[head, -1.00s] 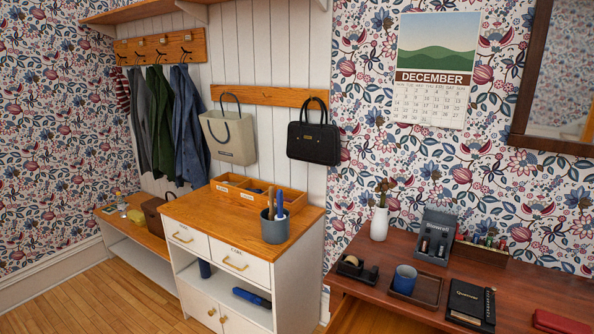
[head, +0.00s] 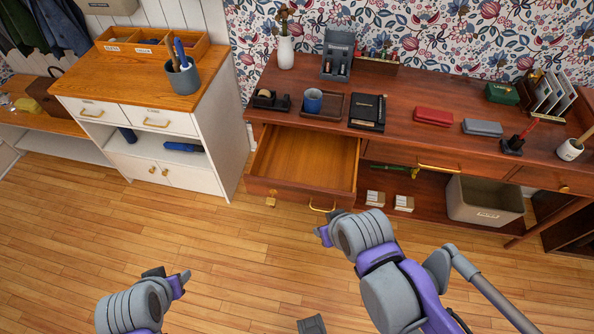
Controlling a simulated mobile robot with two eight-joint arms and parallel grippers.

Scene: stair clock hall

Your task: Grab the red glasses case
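The red glasses case (head: 434,117) lies flat on the dark wooden desk (head: 398,139), between a black notebook and a grey case. My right gripper (head: 322,228) is low in front of the open desk drawer (head: 304,163), near its handle, well short of the red case. Its fingers are partly hidden by the wrist, so I cannot tell how far apart they are. My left gripper (head: 182,278) is above the floor at lower left, away from the furniture. Its finger opening is not clear.
The pulled-out drawer looks empty and juts out from the desk. A bin (head: 484,201) sits on the lower shelf. The white cabinet (head: 172,150) stands left; the floor between is clear.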

